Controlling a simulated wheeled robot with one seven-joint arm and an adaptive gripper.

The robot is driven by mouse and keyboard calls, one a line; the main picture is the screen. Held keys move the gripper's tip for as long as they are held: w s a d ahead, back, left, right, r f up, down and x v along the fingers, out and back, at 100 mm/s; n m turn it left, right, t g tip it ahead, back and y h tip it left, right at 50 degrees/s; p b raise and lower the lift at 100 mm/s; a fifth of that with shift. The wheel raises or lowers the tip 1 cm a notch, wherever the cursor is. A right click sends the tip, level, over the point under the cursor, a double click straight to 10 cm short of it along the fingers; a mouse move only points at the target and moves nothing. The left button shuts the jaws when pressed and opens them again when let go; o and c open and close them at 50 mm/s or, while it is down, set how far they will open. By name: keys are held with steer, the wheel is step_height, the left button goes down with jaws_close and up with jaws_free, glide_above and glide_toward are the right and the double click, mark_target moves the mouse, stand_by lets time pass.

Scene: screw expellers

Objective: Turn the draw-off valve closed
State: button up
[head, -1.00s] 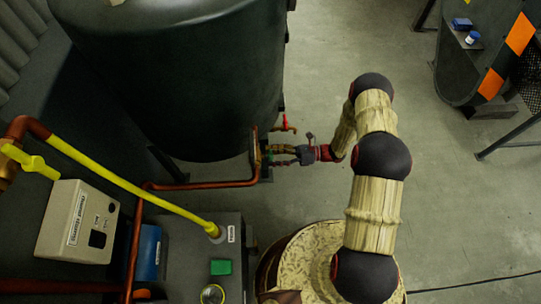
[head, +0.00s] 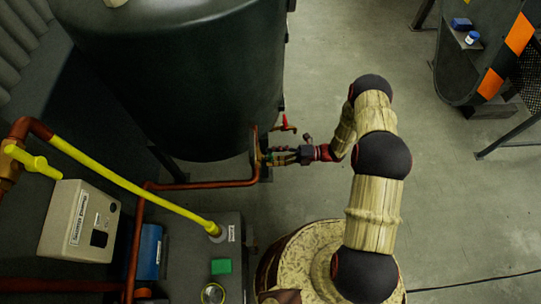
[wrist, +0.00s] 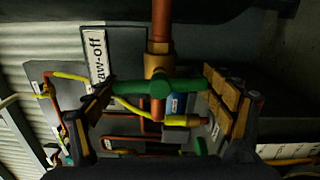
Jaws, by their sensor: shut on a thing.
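The draw-off valve has a green lever handle (wrist: 140,87) on a brass body (wrist: 158,64), with a copper pipe running up from it in the wrist view. A white label (wrist: 98,58) ending in "aw-off" is beside it. My gripper (wrist: 160,90) is shut on the green handle, with one padded finger at each end of it. In the head view my gripper (head: 280,155) is at the pipework low beside the dark tank (head: 190,80); the handle is small and mostly hidden there.
A red-handled tap (head: 285,122) sits just above my gripper in the head view. A copper pipe (head: 205,185) runs left of it. A yellow pipe (head: 130,185), a beige control box (head: 80,220) and a green block (head: 221,266) lie further left.

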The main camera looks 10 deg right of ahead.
steer(key=shift+w+m, duration=0.1)
steer(key=shift+m, duration=0.5)
steer(key=o, duration=1.1)
steer(key=shift+o, duration=0.2)
steer(key=d, duration=1.2)
steer(key=shift+s, duration=0.25)
